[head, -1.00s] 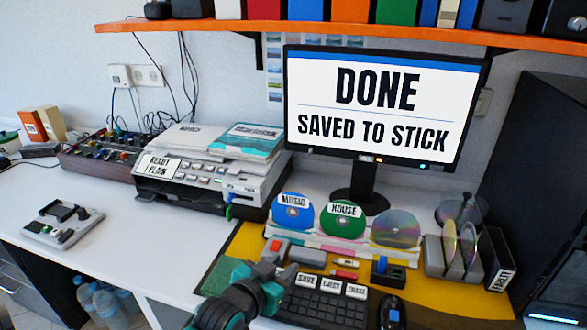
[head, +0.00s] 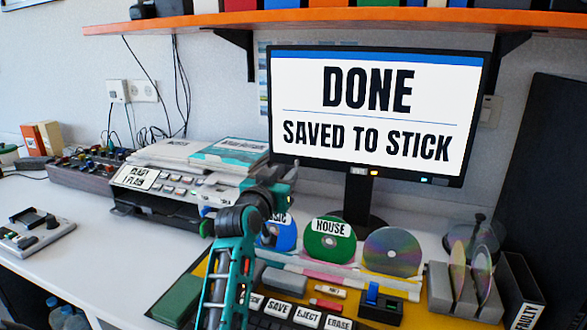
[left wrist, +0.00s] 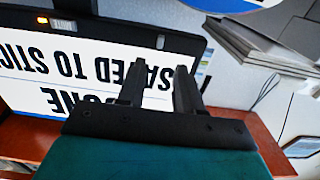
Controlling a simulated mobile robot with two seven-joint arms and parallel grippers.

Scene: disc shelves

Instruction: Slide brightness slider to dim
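The monitor (head: 375,110) stands at the back and reads "DONE SAVED TO STICK". Its lower bezel carries a small white mark and an orange light (head: 373,173), with a cyan light (head: 424,179) further right. I cannot make out a brightness slider for certain. In the left wrist view the monitor (left wrist: 50,68) appears upside down, with the orange light (left wrist: 42,20) at the upper left. My left gripper (head: 284,172) is raised left of the monitor's lower left corner, in front of the printer. In the left wrist view its fingers (left wrist: 160,72) are apart with nothing between them. My right gripper is out of view.
The printer (head: 165,200) stands behind and left of my left gripper. Blue, green and silver discs (head: 392,252) stand in a rack below the monitor. Labelled keys (head: 307,317) are at the front. A disc holder and black box (head: 520,285) stand at the right.

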